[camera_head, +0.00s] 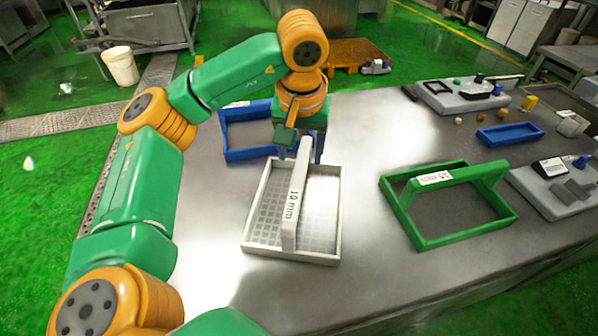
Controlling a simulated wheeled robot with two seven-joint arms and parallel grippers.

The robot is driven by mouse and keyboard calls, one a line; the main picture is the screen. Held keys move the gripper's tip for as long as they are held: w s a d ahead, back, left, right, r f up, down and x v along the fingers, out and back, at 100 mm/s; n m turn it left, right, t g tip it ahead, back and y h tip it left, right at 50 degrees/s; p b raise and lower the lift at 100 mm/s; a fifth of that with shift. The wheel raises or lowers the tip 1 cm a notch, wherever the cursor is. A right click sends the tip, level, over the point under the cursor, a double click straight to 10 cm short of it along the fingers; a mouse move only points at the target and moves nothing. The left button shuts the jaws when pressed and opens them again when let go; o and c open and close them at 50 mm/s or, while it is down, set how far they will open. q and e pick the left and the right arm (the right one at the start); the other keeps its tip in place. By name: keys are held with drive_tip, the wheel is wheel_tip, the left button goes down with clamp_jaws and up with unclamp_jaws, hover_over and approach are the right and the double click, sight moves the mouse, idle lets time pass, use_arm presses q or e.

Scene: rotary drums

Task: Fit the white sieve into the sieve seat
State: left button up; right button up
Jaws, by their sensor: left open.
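The white sieve (265,210) lies flat on the metal table in front of me, a rectangular tray with a perforated floor. Its tall handle bar (291,225), marked "10 mm", runs lengthwise across it. My left gripper (301,153) points down at the far end of this handle, open. Its fingers appear to be on either side of the bar; I cannot tell whether they touch it. My right gripper is not in view. I cannot make out a sieve seat for certain.
A blue frame (230,155) lies behind the white sieve, partly hidden by my arm. A green sieve (419,230) with a raised handle lies to the right. Scales (465,99), a small blue tray (510,134) and small items stand further right. The table between the white and green sieves is clear.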

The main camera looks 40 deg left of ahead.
sight(298, 177)
use_arm(q)
drive_tip(key=f, duration=0.1)
drive_tip(key=s+f+t+b, duration=0.1)
drive_tip(key=shift+d+f, duration=0.25)
drive_tip(key=shift+f, duration=0.05)
drive_tip(key=shift+s+d+f+t+y, duration=0.15)
drive_tip(key=shift+s+t+y, duration=0.15)
drive_tip(key=shift+t, duration=0.2)
drive_tip(key=shift+f, duration=0.1)
drive_tip(key=x, duration=0.1)
drive_tip(key=p+x, duration=0.1)
drive_tip(key=x, duration=0.3)
drive_tip(key=shift+w+a+f+p, duration=0.15)
drive_tip(key=shift+a+p, duration=0.2)
drive_tip(key=shift+w+a+f, duration=0.1)
drive_tip(key=shift+w+f, duration=0.05)
drive_tip(key=shift+f, duration=0.25)
clamp_jaws()
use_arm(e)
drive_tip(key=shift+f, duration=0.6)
use_arm(q)
drive_tip(key=shift+r, duration=0.1)
